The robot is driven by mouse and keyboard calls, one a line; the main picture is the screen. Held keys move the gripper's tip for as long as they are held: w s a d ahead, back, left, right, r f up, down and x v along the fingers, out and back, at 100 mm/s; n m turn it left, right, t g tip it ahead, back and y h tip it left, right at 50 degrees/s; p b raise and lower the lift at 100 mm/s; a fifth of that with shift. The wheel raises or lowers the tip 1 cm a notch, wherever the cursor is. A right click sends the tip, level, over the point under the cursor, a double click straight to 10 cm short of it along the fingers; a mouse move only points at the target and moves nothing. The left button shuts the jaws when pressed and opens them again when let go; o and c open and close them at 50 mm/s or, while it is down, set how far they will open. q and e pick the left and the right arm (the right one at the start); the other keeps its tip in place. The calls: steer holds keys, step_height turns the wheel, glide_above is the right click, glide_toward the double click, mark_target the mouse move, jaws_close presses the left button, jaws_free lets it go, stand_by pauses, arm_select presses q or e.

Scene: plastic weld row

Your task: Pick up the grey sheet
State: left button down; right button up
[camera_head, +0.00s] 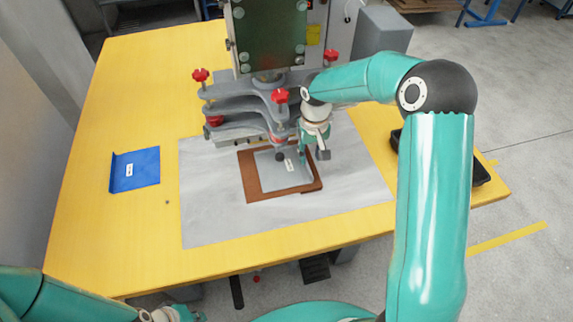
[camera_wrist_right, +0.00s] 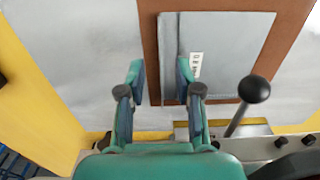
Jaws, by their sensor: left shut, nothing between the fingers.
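The grey sheet (camera_head: 268,175) lies on a brown base (camera_head: 251,178) in front of the machine. It has a small white label and also shows in the right wrist view (camera_wrist_right: 230,55), with a raised strip along its left side there. My right gripper (camera_head: 303,158) is at the sheet's right side in the head view. In the right wrist view its fingers (camera_wrist_right: 159,73) are open and apart, one on either side of that raised strip. My left gripper (camera_head: 177,315) is shut and empty at the bottom left, low by the table's front edge, partly cut off.
A grey-and-green machine with red knobs (camera_head: 280,96) stands close behind the sheet. A blue sheet (camera_head: 145,168) lies at the left. A black tray (camera_head: 482,173) at the right is partly hidden by my right arm. The yellow table's (camera_head: 110,235) front left is clear.

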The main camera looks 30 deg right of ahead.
mark_target(309, 167)
step_height(309, 167, down, 5)
steer(key=shift+s+p, duration=0.1)
steer(key=shift+p, duration=0.35)
steer(key=shift+c, duration=0.2)
jaws_close()
